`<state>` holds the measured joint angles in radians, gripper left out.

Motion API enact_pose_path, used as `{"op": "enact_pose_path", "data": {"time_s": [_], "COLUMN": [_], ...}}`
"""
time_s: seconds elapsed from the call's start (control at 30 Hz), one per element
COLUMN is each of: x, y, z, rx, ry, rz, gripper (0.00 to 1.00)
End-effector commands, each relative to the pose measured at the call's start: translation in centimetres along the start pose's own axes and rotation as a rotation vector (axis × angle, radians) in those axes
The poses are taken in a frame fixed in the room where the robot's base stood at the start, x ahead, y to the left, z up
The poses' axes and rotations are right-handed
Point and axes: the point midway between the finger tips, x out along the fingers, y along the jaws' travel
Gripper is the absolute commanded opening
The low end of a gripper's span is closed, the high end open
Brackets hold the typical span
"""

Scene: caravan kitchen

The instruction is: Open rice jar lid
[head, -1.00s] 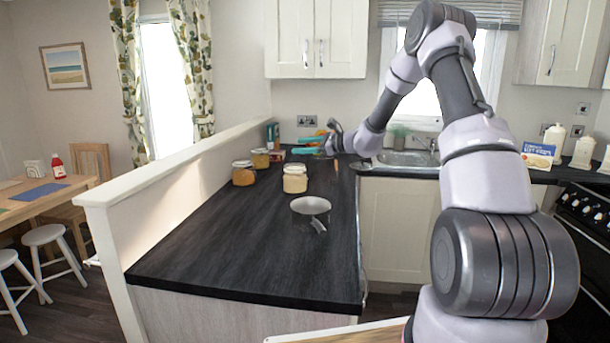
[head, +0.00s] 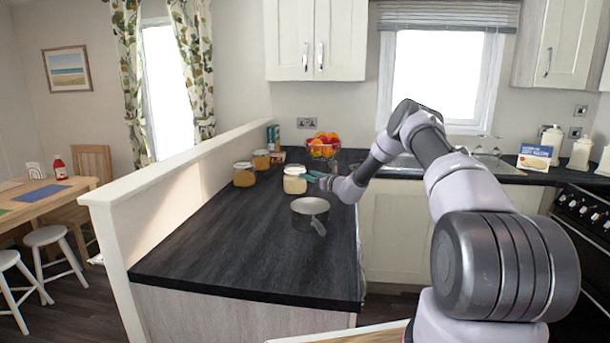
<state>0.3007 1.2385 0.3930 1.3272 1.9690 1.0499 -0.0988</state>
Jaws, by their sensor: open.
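A glass jar (head: 295,181) with pale contents, likely the rice jar, stands upright on the dark counter with its light lid (head: 295,170) on. My gripper (head: 312,177) is just right of this jar, at about lid height, with its teal fingers pointing left towards it. The jaws are open and nothing shows between them. The picture is too small to tell whether a finger touches the jar or lid.
Two jars with orange-yellow contents (head: 244,176) (head: 261,161) stand left, near the low wall. A grey saucepan (head: 310,206) stands in front of the pale jar. A fruit bowl (head: 323,147) is behind. The front counter (head: 250,265) is clear.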

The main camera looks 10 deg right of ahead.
Motion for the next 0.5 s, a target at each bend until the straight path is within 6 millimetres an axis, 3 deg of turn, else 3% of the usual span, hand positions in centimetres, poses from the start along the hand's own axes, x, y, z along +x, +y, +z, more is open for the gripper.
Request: {"op": "enact_pose_path", "data": {"time_s": [0.2,0.5], "x": [2.8,3.4], "y": [0.0,0.0], "z": [0.0,0.0], "rx": [-0.001,0.001], "ry": [-0.001,0.000], "rz": [0.001,0.000], "gripper": [0.60,0.60]}}
